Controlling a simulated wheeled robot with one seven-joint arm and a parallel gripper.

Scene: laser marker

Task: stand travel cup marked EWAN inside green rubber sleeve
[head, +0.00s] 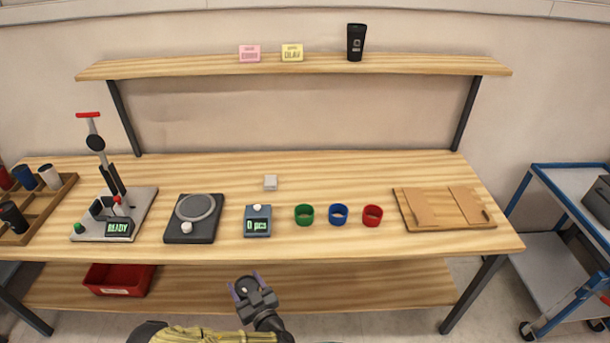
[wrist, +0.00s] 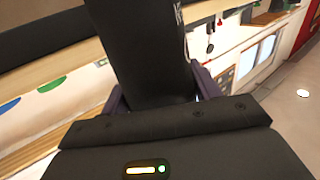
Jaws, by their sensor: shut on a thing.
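My gripper (head: 246,287) is in front of the table's front edge in the head view, its purple fingers closed around a black cup. In the wrist view the black cup (wrist: 145,50) fills the space between the fingers. A white mark shows at its right edge, but the name cannot be read. The green rubber sleeve (head: 304,215) stands on the table as an open, empty ring, beyond my gripper and to its right. Another black cup (head: 356,43) with a small pale mark stands upright on the shelf.
Blue (head: 339,215) and red (head: 372,216) sleeves stand right of the green one. A blue counter device (head: 257,221) is to its left, beside a black turntable plate (head: 191,230). The lever press (head: 112,210) and wooden rack (head: 40,225) are farther left. A wooden board (head: 443,208) lies right.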

